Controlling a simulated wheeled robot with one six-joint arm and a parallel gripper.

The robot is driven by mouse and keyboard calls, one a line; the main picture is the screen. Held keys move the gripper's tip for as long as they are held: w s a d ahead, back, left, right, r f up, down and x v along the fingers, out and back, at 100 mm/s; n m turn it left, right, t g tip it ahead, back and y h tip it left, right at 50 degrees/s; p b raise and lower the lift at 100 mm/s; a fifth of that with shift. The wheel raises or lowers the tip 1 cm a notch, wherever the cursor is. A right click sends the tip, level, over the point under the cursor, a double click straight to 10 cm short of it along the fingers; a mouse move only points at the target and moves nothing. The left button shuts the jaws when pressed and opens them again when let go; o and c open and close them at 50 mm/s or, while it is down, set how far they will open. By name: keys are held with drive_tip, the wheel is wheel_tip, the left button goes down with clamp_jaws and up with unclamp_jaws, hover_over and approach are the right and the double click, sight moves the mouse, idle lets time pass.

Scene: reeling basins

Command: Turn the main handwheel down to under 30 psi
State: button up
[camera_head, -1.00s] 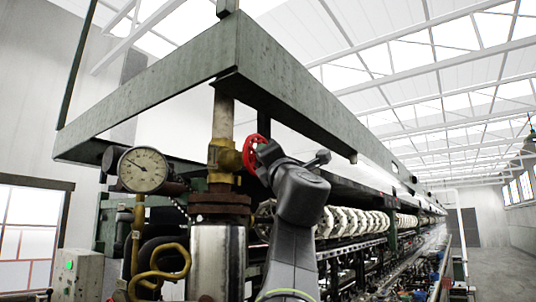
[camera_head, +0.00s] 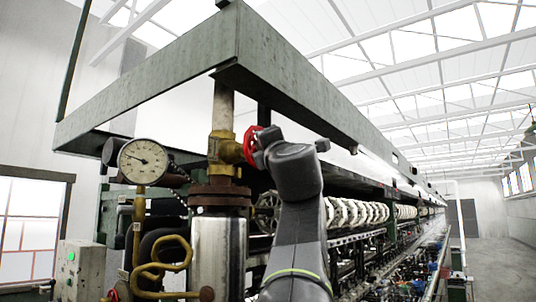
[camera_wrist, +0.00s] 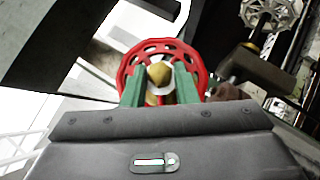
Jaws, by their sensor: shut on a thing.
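The red handwheel (camera_head: 249,146) is on the brass valve (camera_head: 222,148) of the upright pipe. In the head view it is seen nearly edge-on and partly hidden by my arm. In the wrist view the handwheel (camera_wrist: 160,48) faces me, with a brass-coloured hub in its middle. My gripper (camera_wrist: 160,86) has its two green fingers on either side of the hub, shut on the handwheel. The round white pressure gauge (camera_head: 144,161) is left of the valve. Its needle points left and slightly up; its numbers are too small to read.
A green steel beam frame (camera_head: 238,50) hangs above the valve and my arm. A flanged pipe (camera_head: 218,245) stands below the valve, with curved brass tubing (camera_head: 160,268) beside it. A long row of white reels (camera_head: 355,213) runs back behind my arm.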

drive_tip(key=o, duration=0.9)
drive_tip(key=b+v, duration=0.4)
drive_tip(key=v, duration=1)
drive_tip(key=shift+w+a, duration=0.1)
drive_tip(key=p+x, duration=0.4)
drive_tip(key=x, duration=0.9)
drive_tip(key=shift+w+r, duration=0.2)
drive_tip(key=shift+w, duration=0.2)
drive_tip(key=shift+s+f, duration=0.1)
